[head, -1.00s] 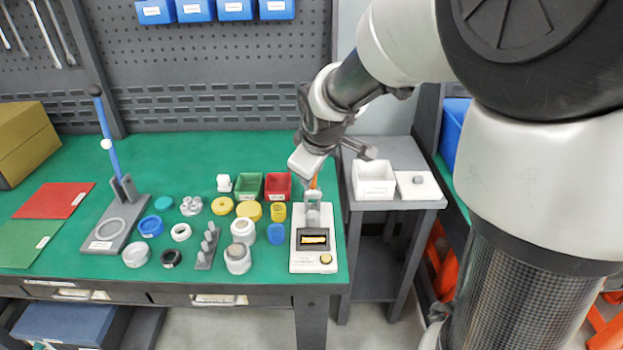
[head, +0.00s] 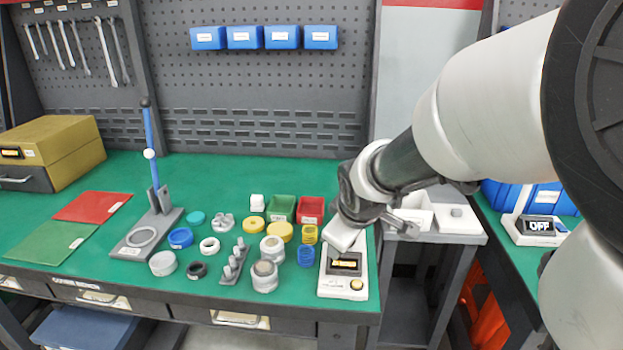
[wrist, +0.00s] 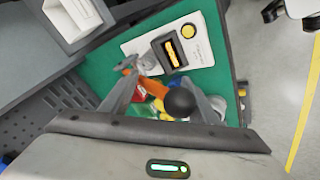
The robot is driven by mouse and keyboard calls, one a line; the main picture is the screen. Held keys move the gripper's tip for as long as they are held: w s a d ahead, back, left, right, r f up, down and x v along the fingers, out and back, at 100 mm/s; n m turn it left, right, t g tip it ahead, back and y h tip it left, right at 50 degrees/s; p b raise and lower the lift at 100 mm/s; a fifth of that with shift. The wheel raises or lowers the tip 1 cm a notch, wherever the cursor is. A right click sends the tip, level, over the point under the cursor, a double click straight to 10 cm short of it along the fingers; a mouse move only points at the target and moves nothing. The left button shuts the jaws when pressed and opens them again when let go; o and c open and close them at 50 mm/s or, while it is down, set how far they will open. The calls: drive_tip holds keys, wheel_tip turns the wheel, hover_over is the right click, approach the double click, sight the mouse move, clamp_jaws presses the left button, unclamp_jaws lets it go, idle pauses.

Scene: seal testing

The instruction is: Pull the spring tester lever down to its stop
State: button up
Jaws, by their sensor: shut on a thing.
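The spring tester is a white boxy device with an amber-lit display, at the right end of the green bench in the head view (head: 343,287). It also shows in the wrist view (wrist: 200,48). Its orange lever (wrist: 151,86) with a black ball knob (wrist: 180,102) lies between my fingers in the wrist view. My gripper (wrist: 162,80) is shut on the lever. In the head view my gripper (head: 343,238) is low over the back of the tester and hides the lever. Whether the lever touches its stop cannot be seen.
Left of the tester stand blue (head: 306,256) and yellow cups, red (head: 311,209) and green bins, and several rings and jars. A blue upright lever stand (head: 153,165) is farther left. A grey side table (head: 462,237) with white boxes stands right of the bench.

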drive_tip(key=shift+o, duration=0.4)
drive_tip(key=shift+s+a+f, duration=0.1)
drive_tip(key=shift+s+f, duration=0.15)
drive_tip(key=shift+f, duration=0.3)
drive_tip(key=shift+s+a+f, duration=0.1)
drive_tip(key=shift+s+f, duration=0.1)
drive_tip(key=shift+f, duration=0.3)
drive_tip(key=shift+f+b, duration=0.15)
drive_tip(key=shift+b, duration=0.2)
drive_tip(key=shift+c, duration=0.9)
drive_tip(key=shift+w+a+r, duration=0.15)
drive_tip(key=shift+w+r, duration=0.05)
drive_tip(key=shift+r, duration=0.05)
drive_tip(key=shift+c, duration=0.2)
drive_tip(key=o, duration=0.9)
drive_tip(key=shift+f, duration=0.1)
